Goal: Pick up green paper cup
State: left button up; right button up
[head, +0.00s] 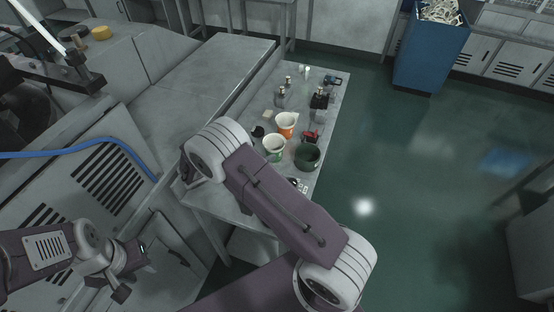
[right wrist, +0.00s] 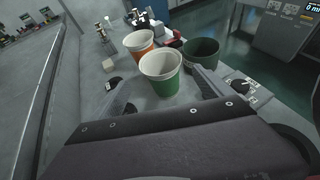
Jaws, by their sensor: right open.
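The green paper cup (head: 274,154) stands upright on the narrow table; its white inside shows. In the right wrist view the green paper cup (right wrist: 161,84) stands just beyond and between the fingers of my right gripper (right wrist: 160,86), which is open and empty. In the head view the right arm reaches over the near end of the table, and its fingers cannot be made out there. My left gripper (head: 132,270) hangs at the lower left, away from the table; whether its jaws are open is unclear.
An orange cup (head: 287,122) stands just behind the green one. A dark green container (head: 307,156) stands close on its right. A red-and-black item (head: 310,137) and several bottles are farther back. A blue bin (head: 428,55) stands on the floor beyond.

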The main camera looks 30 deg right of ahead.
aim_at(280, 141)
jog(key=p+x, duration=0.1)
jog(key=x, duration=0.3)
jog(key=p+x, duration=0.1)
jog(key=x, duration=0.3)
jog(key=shift+s+d+r, duration=0.15)
jog(key=shift+d+r, duration=0.05)
jog(key=shift+d, duration=0.05)
jog(key=shift+d+f, duration=0.2)
jog(key=shift+a+r, duration=0.1)
jog(key=c, duration=1.1)
jog(key=shift+c, duration=1.4)
notch_tip(280, 141, up, 10)
